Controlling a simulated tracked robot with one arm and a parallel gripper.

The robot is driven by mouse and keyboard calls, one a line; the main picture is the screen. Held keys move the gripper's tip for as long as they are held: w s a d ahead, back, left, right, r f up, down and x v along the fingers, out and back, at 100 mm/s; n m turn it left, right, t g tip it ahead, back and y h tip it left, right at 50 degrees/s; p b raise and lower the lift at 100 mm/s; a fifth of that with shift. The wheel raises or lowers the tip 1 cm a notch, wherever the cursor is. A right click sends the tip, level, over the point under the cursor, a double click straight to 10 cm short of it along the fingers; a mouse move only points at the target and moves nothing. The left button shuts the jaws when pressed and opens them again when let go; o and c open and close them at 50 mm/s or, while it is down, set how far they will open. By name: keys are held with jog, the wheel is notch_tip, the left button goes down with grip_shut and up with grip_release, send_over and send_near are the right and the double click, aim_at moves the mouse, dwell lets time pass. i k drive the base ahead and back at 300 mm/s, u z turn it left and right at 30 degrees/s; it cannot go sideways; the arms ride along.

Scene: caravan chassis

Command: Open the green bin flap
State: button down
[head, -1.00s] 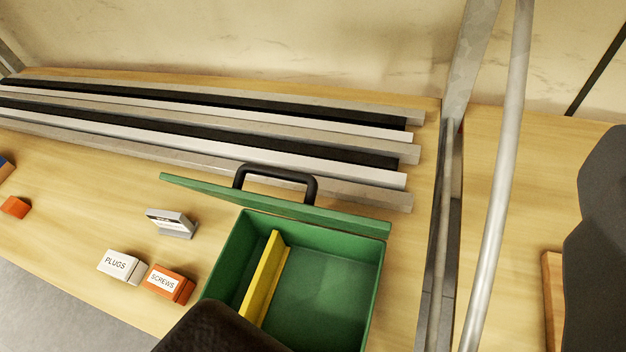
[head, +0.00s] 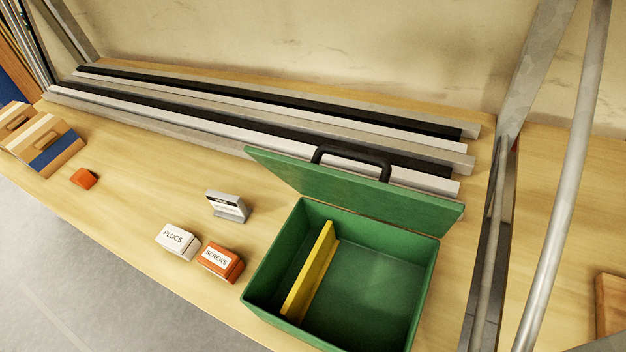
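The green bin (head: 255,281) stands on the wooden bench. Its green flap (head: 350,187) is raised and leans back at the bin's far side, with a black handle (head: 350,158) at its upper edge. The inside of the bin is visible and holds a yellow divider (head: 312,270); both compartments look empty. My gripper is not in view.
A white PLUGS box (head: 177,241), an orange SCREWS box (head: 221,262) and a small grey box (head: 228,207) sit left of the bin. Long metal and black profiles (head: 270,125) lie behind it. A metal post (head: 495,240) stands to the right.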

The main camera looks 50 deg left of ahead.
aim_at(433, 216)
jog(key=k, duration=1.4)
jog(key=u, duration=0.45)
jog(key=i, duration=1.7)
jog(key=z, duration=0.05)
